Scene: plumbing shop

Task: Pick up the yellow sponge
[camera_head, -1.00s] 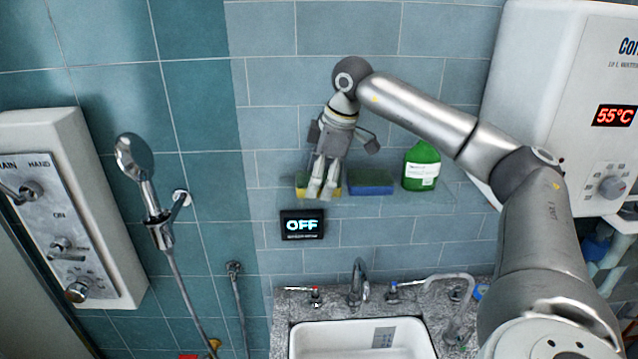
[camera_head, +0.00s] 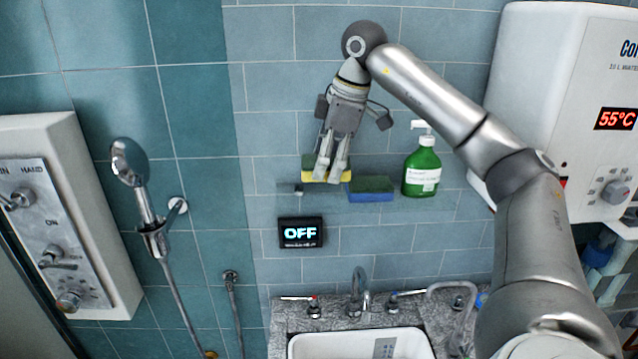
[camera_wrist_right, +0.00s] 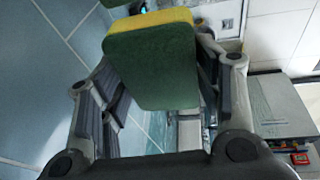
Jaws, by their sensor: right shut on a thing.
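The yellow sponge (camera_head: 314,174) has a dark green top layer and sits between the fingers of my right gripper (camera_head: 325,172). The gripper points down, shut on it, and holds it a little above the glass shelf in the head view. In the right wrist view the sponge (camera_wrist_right: 152,62) shows its broad green face and a yellow edge, between the fingers of the right gripper (camera_wrist_right: 160,90). My left gripper is in neither view.
A blue sponge with a green top (camera_head: 371,190) and a green soap bottle (camera_head: 421,168) stand on the shelf to the right. Below are a black OFF display (camera_head: 301,233), a faucet (camera_head: 359,290) and a sink (camera_head: 340,345). A white water heater (camera_head: 560,90) hangs at right, a hand shower (camera_head: 140,190) at left.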

